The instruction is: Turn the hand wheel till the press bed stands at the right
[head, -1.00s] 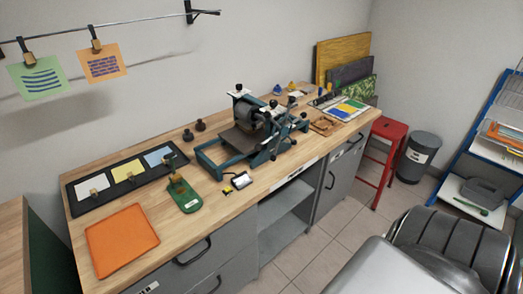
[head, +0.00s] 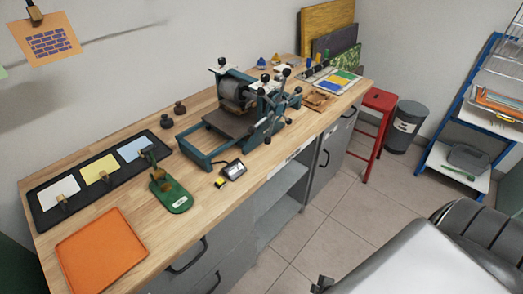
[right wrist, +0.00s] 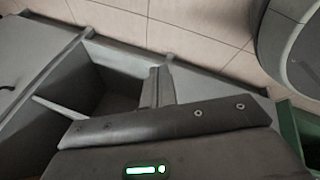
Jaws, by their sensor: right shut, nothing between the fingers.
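The etching press stands on the wooden workbench in the head view, with a blue-green frame and a grey roller (head: 238,90). Its hand wheel (head: 273,97), with several spokes ending in dark knobs, is on the press's near right side. The flat brown press bed (head: 227,124) sticks out on the left side of the roller. My right gripper (right wrist: 157,88) is shut and empty in the right wrist view, over the floor and the grey cabinet front, away from the wheel. A dark tip of it shows at the head view's bottom edge (head: 322,284). My left gripper is not in view.
A red stool (head: 379,99) and grey bin (head: 406,127) stand right. The tiled floor before the cabinets is clear.

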